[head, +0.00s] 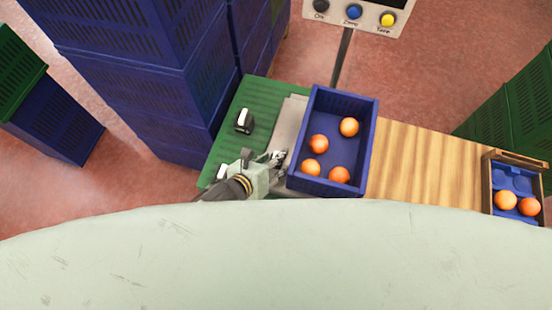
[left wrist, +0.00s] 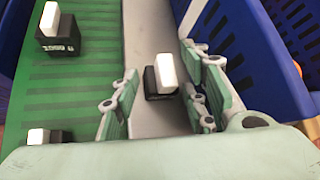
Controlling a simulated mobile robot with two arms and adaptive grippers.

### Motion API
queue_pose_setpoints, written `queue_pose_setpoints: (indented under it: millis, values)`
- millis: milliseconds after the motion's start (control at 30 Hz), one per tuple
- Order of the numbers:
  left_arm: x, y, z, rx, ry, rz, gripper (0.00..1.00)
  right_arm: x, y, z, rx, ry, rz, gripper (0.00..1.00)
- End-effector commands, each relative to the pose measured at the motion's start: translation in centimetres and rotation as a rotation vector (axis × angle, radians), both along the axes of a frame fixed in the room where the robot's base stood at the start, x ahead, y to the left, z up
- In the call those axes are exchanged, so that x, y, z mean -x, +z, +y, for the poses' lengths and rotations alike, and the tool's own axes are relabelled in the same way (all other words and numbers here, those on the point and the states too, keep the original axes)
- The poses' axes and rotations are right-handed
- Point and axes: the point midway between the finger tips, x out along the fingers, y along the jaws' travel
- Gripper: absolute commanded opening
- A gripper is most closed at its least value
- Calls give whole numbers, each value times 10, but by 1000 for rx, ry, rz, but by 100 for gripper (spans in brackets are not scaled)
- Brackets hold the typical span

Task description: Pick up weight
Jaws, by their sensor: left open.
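My left gripper (head: 277,158) is over the grey scale plate (head: 287,124), just left of the blue crate. In the left wrist view its fingers (left wrist: 160,95) are open, one on each side of a small black weight with a white top (left wrist: 163,76). A gap shows between the weight and the left finger; contact on the right cannot be told. A larger black and white weight (head: 244,120) stands on the green ribbed mat (head: 259,93); it also shows in the left wrist view (left wrist: 60,32). Another weight (left wrist: 48,137) is partly hidden at lower left. My right gripper is not in view.
The blue crate (head: 371,130) with several oranges stands right beside the gripper. Bare wooden tabletop (head: 420,165) lies beyond it, then a wooden box (head: 487,187) with oranges on a blue tray. Stacked blue crates (head: 150,90) rise behind left. A display post (head: 341,58) stands behind.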

Motion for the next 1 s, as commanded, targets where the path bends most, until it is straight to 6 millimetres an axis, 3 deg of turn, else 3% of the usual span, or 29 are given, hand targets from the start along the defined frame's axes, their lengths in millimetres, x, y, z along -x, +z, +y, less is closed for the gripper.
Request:
queue_pose_setpoints:
  millis: [200,667,1000]
  values:
    - [0,-1,0,0,0,1,40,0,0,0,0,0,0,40]
    - [0,-1,0,0,0,1,0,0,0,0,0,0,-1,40]
    - [0,4,0,0,-1,1,0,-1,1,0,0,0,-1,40]
